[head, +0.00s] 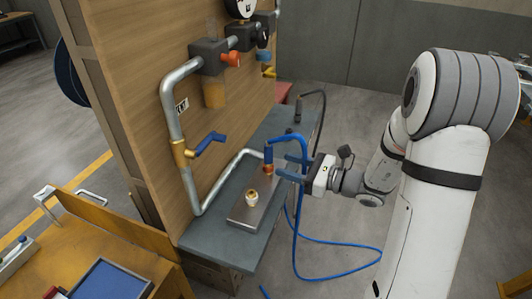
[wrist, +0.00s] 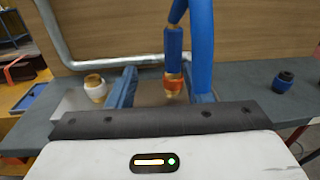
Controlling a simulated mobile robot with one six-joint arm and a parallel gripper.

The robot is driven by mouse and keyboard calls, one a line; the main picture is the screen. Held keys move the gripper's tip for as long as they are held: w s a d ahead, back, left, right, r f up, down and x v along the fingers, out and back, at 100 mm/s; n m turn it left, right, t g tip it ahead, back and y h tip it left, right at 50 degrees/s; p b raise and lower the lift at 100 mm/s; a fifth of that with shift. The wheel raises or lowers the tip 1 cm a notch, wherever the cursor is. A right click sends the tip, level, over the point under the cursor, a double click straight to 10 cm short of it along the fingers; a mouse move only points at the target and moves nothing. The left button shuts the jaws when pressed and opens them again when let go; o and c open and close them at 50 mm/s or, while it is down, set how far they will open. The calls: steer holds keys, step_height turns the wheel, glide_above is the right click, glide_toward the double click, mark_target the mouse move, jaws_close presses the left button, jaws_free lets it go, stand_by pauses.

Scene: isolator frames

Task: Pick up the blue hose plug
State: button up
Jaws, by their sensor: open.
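The blue hose plug (head: 268,155) has a blue sleeve, an orange ring and a brass tip. It hangs tip down over the bench, with a blue hose (head: 289,138) looping from its top. In the wrist view the plug (wrist: 173,50) stands upright between the two blue fingers of my gripper (wrist: 163,88), nearer the right one. My gripper (head: 281,172) is open, its fingers reaching left toward the plug in the head view. No clear grip contact shows. The hose passes close by the right finger, and I cannot tell whether they touch.
A white and brass fitting (head: 251,198) stands on a metal plate (head: 240,217) on the grey bench (head: 222,250). A dark fitting (wrist: 284,82) sits on the bench at right. A wooden panel (head: 135,80) carries a grey pipe (head: 174,115) and a blue-handled valve (head: 207,143).

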mark_target(268, 153)
steer(key=shift+w+d+f+m+t, duration=0.15)
steer(key=shift+w+f+m+t, duration=0.1)
steer(key=shift+w+m+t, duration=0.45)
steer(key=p+x, duration=0.1)
steer(key=x, duration=0.6)
steer(key=shift+w+r, duration=0.1)
steer(key=shift+w, duration=0.05)
jaws_close()
step_height(268, 153, up, 10)
steer(key=shift+r, duration=0.1)
steer(key=shift+r+p, duration=0.1)
steer(key=shift+p, duration=0.25)
